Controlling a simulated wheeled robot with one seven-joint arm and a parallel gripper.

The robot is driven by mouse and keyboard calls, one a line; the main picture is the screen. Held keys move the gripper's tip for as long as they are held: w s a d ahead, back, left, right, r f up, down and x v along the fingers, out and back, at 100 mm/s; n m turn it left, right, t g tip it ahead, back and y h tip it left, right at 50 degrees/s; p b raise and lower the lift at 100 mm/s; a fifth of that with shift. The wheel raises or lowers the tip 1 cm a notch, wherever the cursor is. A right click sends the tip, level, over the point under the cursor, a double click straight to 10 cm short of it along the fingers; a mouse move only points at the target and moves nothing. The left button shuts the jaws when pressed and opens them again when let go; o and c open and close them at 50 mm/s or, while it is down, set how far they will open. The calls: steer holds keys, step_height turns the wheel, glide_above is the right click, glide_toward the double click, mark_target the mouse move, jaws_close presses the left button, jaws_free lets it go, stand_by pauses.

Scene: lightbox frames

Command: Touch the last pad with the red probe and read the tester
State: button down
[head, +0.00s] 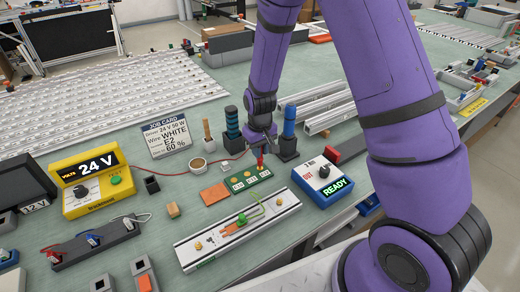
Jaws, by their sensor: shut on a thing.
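My gripper (262,152) is shut on the red probe (260,161), holding it nearly upright, tip down, at the far right end of a small green board (240,190). The board bears a row of round gold pads with small labels. The probe tip is over or on the far right pad; contact cannot be told at this size. A thin red lead runs left from near the probe. A white and blue box (313,168) with a dark knob stands to the right. Its lit green display (338,187) reads READY.
A yellow box (85,162) showing 24 V stands at left, near a job card (167,137). A light strip (238,232) with a green wire lies in front of the board. Blue-handled tools (289,125) stand in holders close behind my gripper. Aluminium profiles (325,115) lie behind.

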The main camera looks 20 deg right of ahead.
steer(key=shift+r, duration=2.95)
